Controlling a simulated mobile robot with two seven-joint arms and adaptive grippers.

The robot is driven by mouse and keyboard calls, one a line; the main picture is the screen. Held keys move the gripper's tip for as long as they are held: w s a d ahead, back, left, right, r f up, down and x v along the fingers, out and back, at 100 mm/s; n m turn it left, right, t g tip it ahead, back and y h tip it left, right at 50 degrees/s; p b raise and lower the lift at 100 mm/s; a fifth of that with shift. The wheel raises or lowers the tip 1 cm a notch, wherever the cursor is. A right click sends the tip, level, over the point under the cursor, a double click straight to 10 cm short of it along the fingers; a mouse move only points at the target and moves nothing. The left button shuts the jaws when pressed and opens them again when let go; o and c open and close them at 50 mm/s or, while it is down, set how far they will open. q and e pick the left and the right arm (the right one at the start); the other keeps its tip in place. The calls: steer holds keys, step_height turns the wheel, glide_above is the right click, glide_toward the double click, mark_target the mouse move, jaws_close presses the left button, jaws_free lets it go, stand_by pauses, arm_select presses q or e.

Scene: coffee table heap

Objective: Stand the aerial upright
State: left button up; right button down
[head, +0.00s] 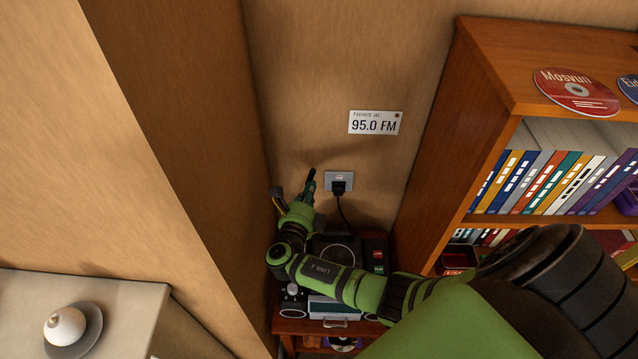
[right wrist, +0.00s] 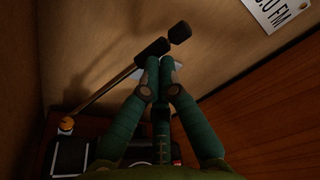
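The aerial (right wrist: 105,88) shows in the right wrist view as a thin rod. It leans up to the right from a yellow-orange joint (right wrist: 66,125) to a thick black section, so it is tilted, not upright. My right gripper (right wrist: 160,62) has its two teal fingertips close together, just under that black section. I see nothing clearly held between them, and contact with the aerial is unclear. In the head view my right gripper (head: 309,184) is above the radio (head: 328,306), which my arm partly covers. I cannot make out the aerial surely there. My left gripper is out of view.
A black plug (head: 339,188) with a cord sits in the wall socket (head: 345,175) right of the gripper. A bookshelf (head: 483,68) stands at right, and a brown wall panel (head: 195,130) is close on the left. A card (head: 375,123) reads 95.0 FM.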

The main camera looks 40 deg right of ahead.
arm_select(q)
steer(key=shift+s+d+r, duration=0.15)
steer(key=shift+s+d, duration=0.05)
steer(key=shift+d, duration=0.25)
arm_select(e)
steer(key=w+a, duration=0.2)
steer(key=a, duration=0.1)
steer(key=shift+r, duration=0.4)
steer(key=shift+d, duration=0.1)
